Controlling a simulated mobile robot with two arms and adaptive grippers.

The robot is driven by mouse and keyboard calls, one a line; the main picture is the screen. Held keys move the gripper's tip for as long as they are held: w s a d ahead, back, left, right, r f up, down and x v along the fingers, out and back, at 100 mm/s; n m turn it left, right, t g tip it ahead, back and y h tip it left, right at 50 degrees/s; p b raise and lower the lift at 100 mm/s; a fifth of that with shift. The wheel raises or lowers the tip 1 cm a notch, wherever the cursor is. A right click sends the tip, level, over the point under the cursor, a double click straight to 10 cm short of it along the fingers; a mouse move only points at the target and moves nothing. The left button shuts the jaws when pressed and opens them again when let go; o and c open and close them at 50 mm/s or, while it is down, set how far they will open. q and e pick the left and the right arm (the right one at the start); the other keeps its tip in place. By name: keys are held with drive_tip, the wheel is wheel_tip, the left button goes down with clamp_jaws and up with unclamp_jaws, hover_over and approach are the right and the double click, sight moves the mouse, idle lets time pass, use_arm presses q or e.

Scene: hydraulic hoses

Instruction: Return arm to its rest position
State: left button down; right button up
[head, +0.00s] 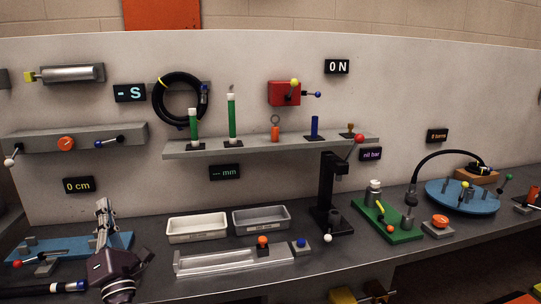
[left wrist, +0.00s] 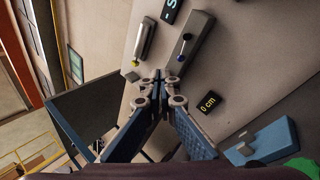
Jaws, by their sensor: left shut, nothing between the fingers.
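My left gripper (head: 103,208) shows at the lower left of the head view, over the front of the bench by the blue plate (head: 60,248). Its fingers point up and away, toward the wall panel. In the left wrist view the fingertips (left wrist: 160,76) meet, and the gripper is shut with nothing held. The blue plate is partly hidden behind the gripper in the head view. My right gripper is in neither view.
Two trays, one white (head: 198,228) and one grey (head: 261,218), stand right of my left gripper. A clear trough (head: 225,262) lies in front of them. A black stand (head: 325,190) and a green plate (head: 398,232) are further right. A shelf (head: 260,147) juts from the wall.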

use_arm(q)
drive_tip(key=s+d+f+m+h, duration=0.1)
drive_tip(key=d+f+m+h, duration=0.3)
drive_tip(key=d+m+h, duration=0.35)
drive_tip(key=s+d+f+m+h, duration=0.1)
drive_tip(key=d+f+m+h, duration=0.3)
drive_tip(key=d+m+h, duration=0.4)
drive_tip(key=s+d+f+m+g+h, duration=0.1)
drive_tip(key=s+d+f+m+g, duration=0.4)
drive_tip(key=f, duration=0.4)
drive_tip(key=s+d+f+m+g+h, duration=0.1)
drive_tip(key=s+d+f+m+g, duration=0.25)
drive_tip(key=s+f+m, duration=0.45)
drive_tip(key=s+a+f+m+g+y, duration=0.2)
drive_tip(key=s+a+f+g, duration=0.15)
drive_tip(key=s+f, duration=0.45)
drive_tip(key=s+a+f+m+g+y, duration=0.25)
drive_tip(key=s+f+g, duration=0.25)
drive_tip(key=s, duration=0.8)
wheel_tip(320, 180, down, 28)
drive_tip(key=s+g, duration=0.2)
drive_tip(key=s, duration=0.1)
drive_tip(key=s+a+f, duration=0.3)
drive_tip(key=s+f, duration=1.1)
drive_tip(key=s, duration=0.2)
drive_tip(key=shift+s+a+f+g+y, duration=0.2)
drive_tip(key=shift+f+g+y, duration=0.1)
drive_tip(key=shift+g, duration=0.1)
